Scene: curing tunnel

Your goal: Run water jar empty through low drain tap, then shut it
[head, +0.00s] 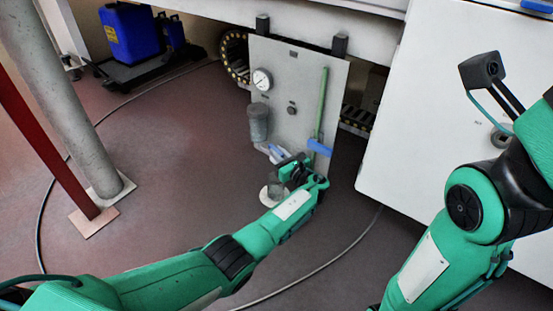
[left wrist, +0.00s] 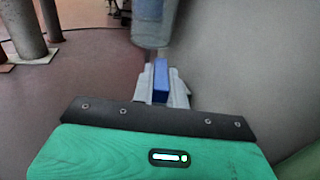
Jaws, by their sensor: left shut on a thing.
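The water jar (head: 258,122) is a grey, cloudy cylinder on the left of the grey panel. Its lower part shows at the top of the left wrist view (left wrist: 151,25). Below it, my left gripper (head: 271,152) is shut on a small blue tap lever, which shows between the pale fingers in the left wrist view (left wrist: 160,80). The fingers hide most of the tap body, and I cannot tell how far it is turned. The water level is not clear.
A small container (head: 275,190) stands on the floor below the jar. A white cabinet (head: 420,130) closes the right; floor at left is open.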

